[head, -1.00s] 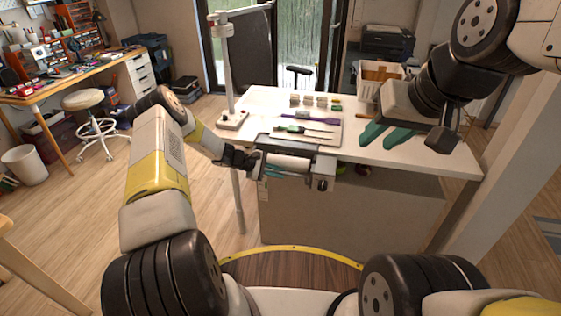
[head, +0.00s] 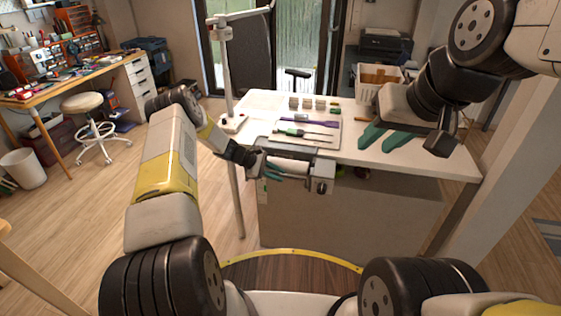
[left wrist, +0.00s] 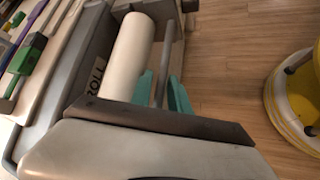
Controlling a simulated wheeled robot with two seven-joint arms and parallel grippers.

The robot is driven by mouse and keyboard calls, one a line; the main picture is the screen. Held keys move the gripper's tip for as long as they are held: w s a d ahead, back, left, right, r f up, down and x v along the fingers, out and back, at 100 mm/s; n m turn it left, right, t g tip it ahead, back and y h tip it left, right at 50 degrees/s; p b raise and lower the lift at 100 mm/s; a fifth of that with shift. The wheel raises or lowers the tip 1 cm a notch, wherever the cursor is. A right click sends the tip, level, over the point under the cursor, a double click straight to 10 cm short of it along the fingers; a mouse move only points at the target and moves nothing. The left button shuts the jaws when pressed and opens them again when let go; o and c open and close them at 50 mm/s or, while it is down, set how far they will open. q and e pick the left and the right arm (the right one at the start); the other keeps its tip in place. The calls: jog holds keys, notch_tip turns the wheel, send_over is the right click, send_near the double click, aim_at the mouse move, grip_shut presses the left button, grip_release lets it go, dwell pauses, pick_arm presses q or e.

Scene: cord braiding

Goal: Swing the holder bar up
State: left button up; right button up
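The roll holder hangs at the front edge of the workbench with a white roll (head: 290,165) and a grey end bracket (head: 321,178). In the left wrist view the white roll (left wrist: 130,55) lies beside the thin grey holder bar (left wrist: 166,58), with a gap between them. My left gripper (head: 280,174) is at the holder's front. In the left wrist view its teal fingers (left wrist: 160,82) stand on either side of the bar, seemingly with small gaps. The dark gripper body hides the bar's near end. My right gripper (head: 386,138) is open and empty above the right part of the bench.
A lamp stand (head: 228,75) rises at the back left.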

pick_arm(q)
jog(key=shift+o, duration=0.4)
jog(key=shift+r, duration=0.1)
jog(key=shift+s+a+m+t, duration=0.1)
jog(key=shift+s+m+t, duration=0.2)
jog(key=shift+t, duration=0.2)
jog(key=s+a+f+m+t+h, duration=0.2)
jog(key=s+a+m+t+h, duration=0.2)
jog(key=s+a+m+t, duration=0.25)
jog(key=s+d+r+m+g+y, duration=0.1)
jog(key=s+d+r+m+g, duration=0.1)
jog(key=r, duration=0.6)
jog(key=s+d+r+m+g+y, duration=0.1)
jog(key=s+d+r+m+g, duration=0.1)
jog(key=s+r+g, duration=0.3)
jog(key=s+d+r+m+g+y, duration=0.2)
jog(key=s+r+m+g, duration=0.1)
jog(key=r, duration=1)
jog(key=shift+s+d+m, duration=0.4)
jog(key=shift+s+m, duration=0.05)
jog(key=shift+s, duration=0.1)
